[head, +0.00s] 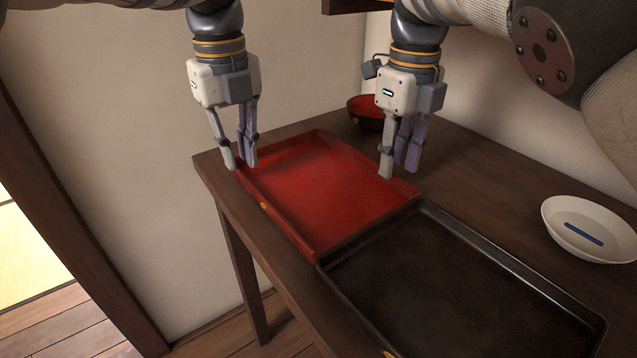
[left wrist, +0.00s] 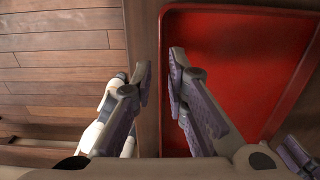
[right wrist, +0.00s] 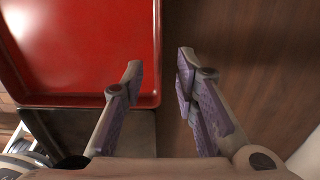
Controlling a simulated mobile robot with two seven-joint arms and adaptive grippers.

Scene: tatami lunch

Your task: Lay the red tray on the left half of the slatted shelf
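The red tray (head: 325,190) lies flat on the dark wooden table, its near right side against a black tray. My left gripper (head: 239,165) points down at the tray's left rim. In the left wrist view its open fingers (left wrist: 160,80) straddle that rim, one over the red tray floor (left wrist: 230,60), one outside. My right gripper (head: 399,172) points down at the opposite rim. In the right wrist view its open fingers (right wrist: 160,72) are on either side of the rim line. I cannot tell whether any finger touches the tray. The slatted shelf is not clearly in view.
The black tray (head: 460,290) covers the near part of the table (head: 485,165). A red bowl (head: 366,112) stands behind my right gripper. A white bowl (head: 588,228) with a blue bar stands at right. A wooden edge (head: 345,5) shows at the top. Wall is close behind.

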